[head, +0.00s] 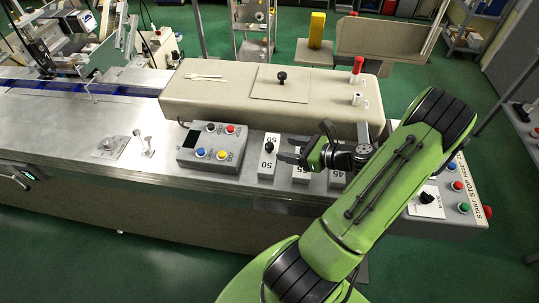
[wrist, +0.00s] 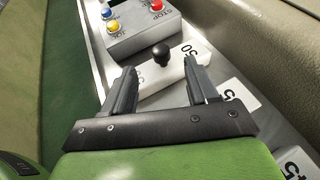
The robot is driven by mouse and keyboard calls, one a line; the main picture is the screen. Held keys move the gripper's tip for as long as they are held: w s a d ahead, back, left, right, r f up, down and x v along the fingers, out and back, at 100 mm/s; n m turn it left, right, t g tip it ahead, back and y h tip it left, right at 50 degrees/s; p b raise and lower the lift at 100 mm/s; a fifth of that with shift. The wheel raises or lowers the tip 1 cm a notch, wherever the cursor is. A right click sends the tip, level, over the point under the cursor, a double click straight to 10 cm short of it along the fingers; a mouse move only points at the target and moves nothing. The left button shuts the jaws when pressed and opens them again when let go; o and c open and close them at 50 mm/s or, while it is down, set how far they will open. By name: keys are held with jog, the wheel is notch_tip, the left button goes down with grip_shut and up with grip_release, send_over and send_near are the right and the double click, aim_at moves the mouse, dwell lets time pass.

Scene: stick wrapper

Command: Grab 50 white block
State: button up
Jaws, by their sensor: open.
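The white block marked 50 (head: 267,161) stands on the metal counter, with a black knob on top. It also shows in the wrist view (wrist: 156,78), with its knob (wrist: 162,54) between and a little beyond the fingertips in the picture. My gripper (head: 287,149) is open just right of the block in the head view. In the wrist view its two fingers (wrist: 160,68) are spread wide to either side of the block. Nothing is held. I cannot tell the exact height of the fingertips above the block.
A similar block marked 55 (head: 301,175) and one marked 45 (head: 338,181) stand to the right, partly under my arm. A grey button box (head: 212,146) is close on the left. A large beige housing (head: 225,85) rises behind.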

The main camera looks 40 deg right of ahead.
aim_at(271, 146)
jog(key=x, duration=0.6)
jog(key=shift+w+f, duration=0.15)
jog(key=shift+w, duration=0.1)
jog(key=shift+s, duration=0.1)
jog(key=shift+c, duration=0.4)
grip_shut()
